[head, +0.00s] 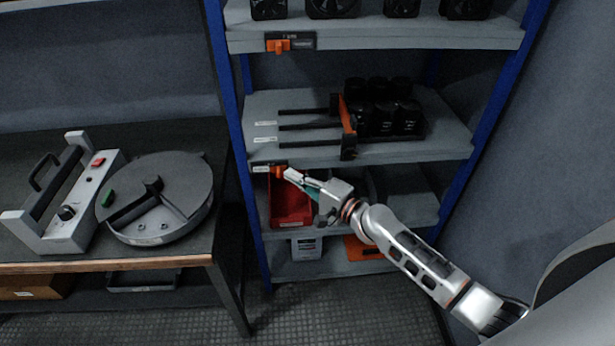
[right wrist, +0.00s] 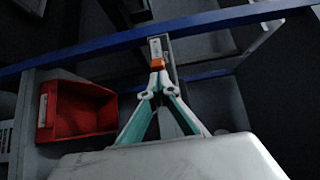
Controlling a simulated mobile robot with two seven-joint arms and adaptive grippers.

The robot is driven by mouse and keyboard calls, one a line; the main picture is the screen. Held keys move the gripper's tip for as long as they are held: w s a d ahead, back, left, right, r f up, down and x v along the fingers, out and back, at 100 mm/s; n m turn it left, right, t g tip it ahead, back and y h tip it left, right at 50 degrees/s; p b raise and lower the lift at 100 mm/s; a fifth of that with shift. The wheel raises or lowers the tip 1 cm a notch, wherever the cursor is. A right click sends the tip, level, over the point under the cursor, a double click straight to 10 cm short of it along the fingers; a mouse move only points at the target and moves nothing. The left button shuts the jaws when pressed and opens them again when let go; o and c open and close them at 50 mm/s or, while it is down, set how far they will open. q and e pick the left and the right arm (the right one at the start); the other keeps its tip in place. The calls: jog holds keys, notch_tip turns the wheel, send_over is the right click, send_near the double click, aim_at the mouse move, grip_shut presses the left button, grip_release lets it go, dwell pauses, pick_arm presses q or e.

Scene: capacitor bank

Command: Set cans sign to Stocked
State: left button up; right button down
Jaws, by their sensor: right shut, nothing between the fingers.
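The sign with an orange slider (head: 277,168) is on the front edge of the middle shelf, at its left end, below the black cans (head: 380,118). Its lettering is too small to read. My right gripper (head: 291,175) is shut and empty, with its tips right at the orange slider and partly covering the sign. In the right wrist view the shut fingertips (right wrist: 156,78) are at the orange slider (right wrist: 158,64), seemingly touching it; a light label strip shows beyond. My left gripper is not in view.
A red bin (head: 291,205) sits on the shelf below the sign. Another sign with an orange slider (head: 279,46) is on the upper shelf edge. A blue upright (head: 236,130) stands left of the sign. A workbench (head: 120,262) with devices is further left.

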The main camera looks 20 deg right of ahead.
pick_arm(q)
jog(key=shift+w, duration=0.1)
pick_arm(e)
jog(key=shift+w+a, duration=0.1)
jog(key=shift+a, duration=0.15)
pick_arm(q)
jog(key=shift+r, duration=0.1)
pick_arm(e)
jog(key=a, duration=0.2)
jog(key=w+a, duration=0.1)
jog(key=a, duration=0.2)
jog(key=shift+w+f+b, duration=0.1)
jog(key=shift+w+b, duration=0.1)
jog(key=shift+b, duration=0.2)
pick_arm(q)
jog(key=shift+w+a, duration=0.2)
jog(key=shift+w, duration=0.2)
pick_arm(e)
jog(key=shift+a, duration=0.1)
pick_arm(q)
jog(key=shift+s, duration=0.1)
